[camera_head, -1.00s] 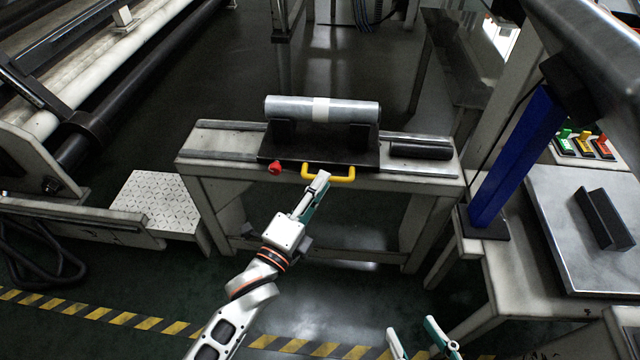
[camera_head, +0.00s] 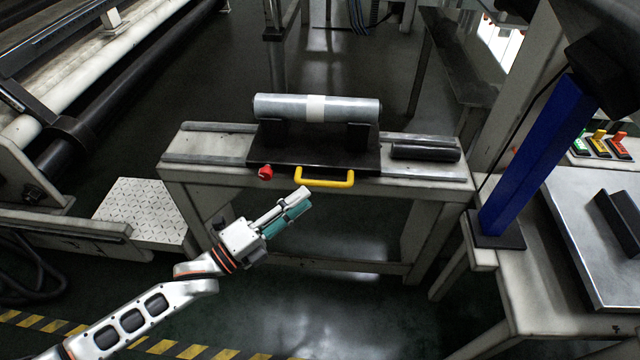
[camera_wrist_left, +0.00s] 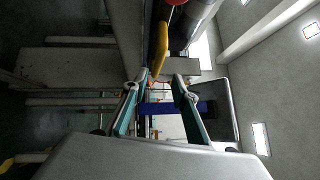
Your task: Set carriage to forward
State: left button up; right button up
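The carriage (camera_head: 345,160), a dark plate bearing a silver roll (camera_head: 350,108) with a white band, sits mid-way along a pale rail bench (camera_head: 205,157). Its yellow handle (camera_head: 325,183) sticks out at the front; a red knob (camera_head: 265,172) is at its front left. My left gripper (camera_head: 302,200) is in front of and just below the handle's left part, apparently not holding it. In the left wrist view its two fingers (camera_wrist_left: 157,85) are spread and empty, with the yellow handle (camera_wrist_left: 160,48) near the tips. My right gripper is out of view.
A black cylinder (camera_head: 425,152) lies on the rail right of the carriage. A blue post (camera_head: 530,150) and a table with a metal plate (camera_head: 590,230) stand at the right. Large machine rollers (camera_head: 90,105) are at the left. Floor before the bench is clear.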

aim_at(320, 181)
pick_arm(q)
jog(key=x, duration=0.2)
jog(key=b+x, duration=0.1)
jog(key=x, duration=0.1)
jog(key=w+x, duration=0.1)
jog(key=x, duration=0.1)
jog(key=shift+a+f+b, duration=0.25)
jog(key=shift+f+b, duration=0.05)
jog(key=shift+f, duration=0.05)
jog(key=shift+w+d+r, duration=0.15)
jog(key=shift+w+d, duration=0.15)
jog(key=shift+w, duration=0.05)
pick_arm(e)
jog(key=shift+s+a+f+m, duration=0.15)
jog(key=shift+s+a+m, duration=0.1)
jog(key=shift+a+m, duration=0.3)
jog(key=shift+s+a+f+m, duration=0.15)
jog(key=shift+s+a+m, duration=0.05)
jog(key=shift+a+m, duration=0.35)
pick_arm(q)
jog(key=shift+c, duration=0.4)
grip_shut()
